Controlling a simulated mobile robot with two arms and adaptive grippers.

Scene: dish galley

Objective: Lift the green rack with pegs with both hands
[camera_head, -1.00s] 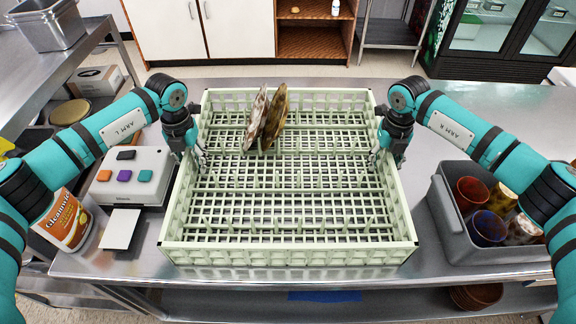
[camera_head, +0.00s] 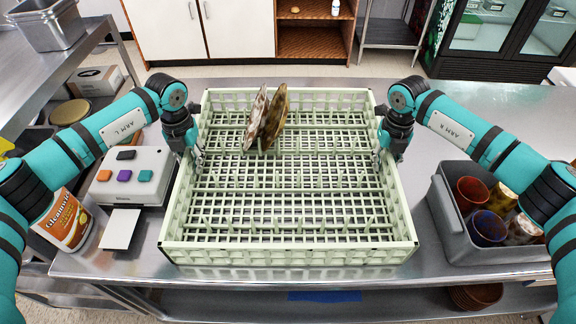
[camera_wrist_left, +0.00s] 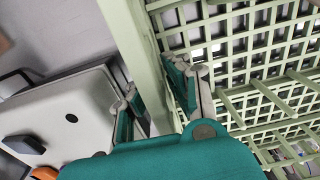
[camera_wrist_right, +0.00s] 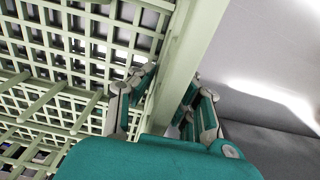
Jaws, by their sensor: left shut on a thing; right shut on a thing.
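The pale green rack with pegs (camera_head: 290,253) is a wide open grid tray over the metal counter, level in the head view. Two brown-patterned plates (camera_head: 273,118) stand upright among its pegs near the back. My left gripper (camera_head: 197,156) is shut on the rack's left wall, one finger inside and one outside; the wall also shows in the left wrist view (camera_wrist_left: 136,50). My right gripper (camera_head: 380,158) is shut on the right wall the same way; that wall shows in the right wrist view (camera_wrist_right: 188,50). I cannot tell any gap under the rack.
A white device with coloured buttons (camera_head: 131,178) and a cleaner tub (camera_head: 66,222) stand close left of the rack. A grey bin (camera_head: 455,217) with several cups is to the right. The counter (camera_head: 470,112) is clear at back right.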

